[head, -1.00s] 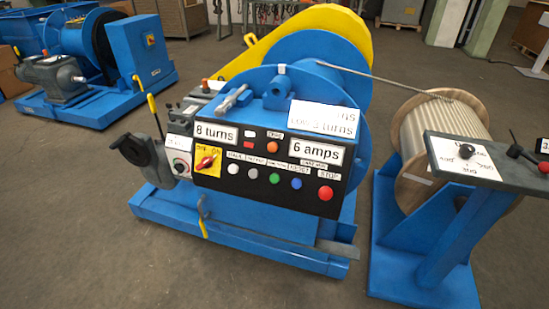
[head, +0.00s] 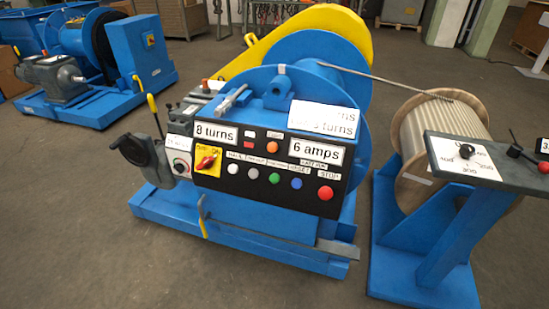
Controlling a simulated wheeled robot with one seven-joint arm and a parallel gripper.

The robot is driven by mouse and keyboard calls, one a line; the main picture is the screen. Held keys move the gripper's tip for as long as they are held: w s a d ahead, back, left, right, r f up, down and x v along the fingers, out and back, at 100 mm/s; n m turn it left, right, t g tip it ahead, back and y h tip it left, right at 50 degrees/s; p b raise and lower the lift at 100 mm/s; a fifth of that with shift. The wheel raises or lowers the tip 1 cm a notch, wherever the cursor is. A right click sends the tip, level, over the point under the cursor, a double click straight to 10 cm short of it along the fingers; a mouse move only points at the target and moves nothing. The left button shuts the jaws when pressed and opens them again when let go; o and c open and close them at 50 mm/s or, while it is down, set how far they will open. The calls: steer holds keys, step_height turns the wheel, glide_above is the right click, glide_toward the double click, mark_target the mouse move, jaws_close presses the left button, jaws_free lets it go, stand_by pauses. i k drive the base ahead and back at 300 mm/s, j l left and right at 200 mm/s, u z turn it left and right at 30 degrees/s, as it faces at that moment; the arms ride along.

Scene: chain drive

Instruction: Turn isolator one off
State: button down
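The isolator is a red rotary handle on a yellow plate (head: 206,160) at the left end of the black control panel (head: 265,186) on the blue winch. The plate carries small lettering above the handle, too small to read surely. The handle looks tilted, pointing to the lower left and upper right. I cannot tell which position it is set to, and no number one shows on it. Another machine at the back left has a small yellow plate (head: 150,40) on its blue cabinet. My gripper is not in view.
The panel reads "8 turns" and "6 amps", with several coloured buttons and a red stop button (head: 325,192). A rope drum (head: 440,130) and a lever stand (head: 480,165) are at the right. Grey floor (head: 60,220) is clear at the front left.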

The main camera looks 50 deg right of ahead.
mark_target(207, 162)
steer(key=i+l+z, duration=0.1)
steer(key=i+l, duration=0.6)
